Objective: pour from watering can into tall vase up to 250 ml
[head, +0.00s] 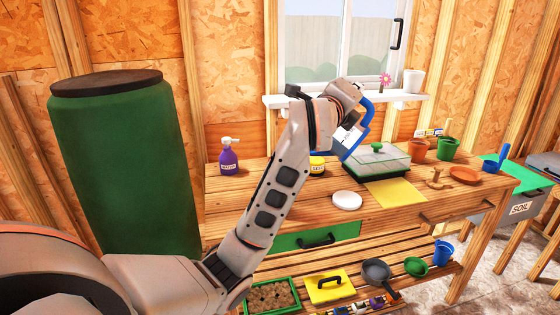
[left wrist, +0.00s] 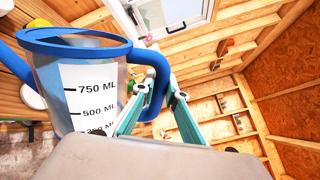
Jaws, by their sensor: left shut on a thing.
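The watering can is a clear jug with a blue rim and blue handle (left wrist: 88,44). Its white scale shows 750 and 500 ML and a partly covered lower mark. My left gripper (left wrist: 160,88) is shut on its handle. In the head view the can (head: 365,123) is partly hidden behind my wrist, above the bench near the green-lidded tray, and looks tilted. I cannot make out a water level in it. A pink flower (head: 386,79) stands on the window sill; I cannot tell whether its holder is the tall vase. My right gripper is not in view.
A white pot (head: 413,81) stands on the sill. A large green barrel (head: 125,160) stands left.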

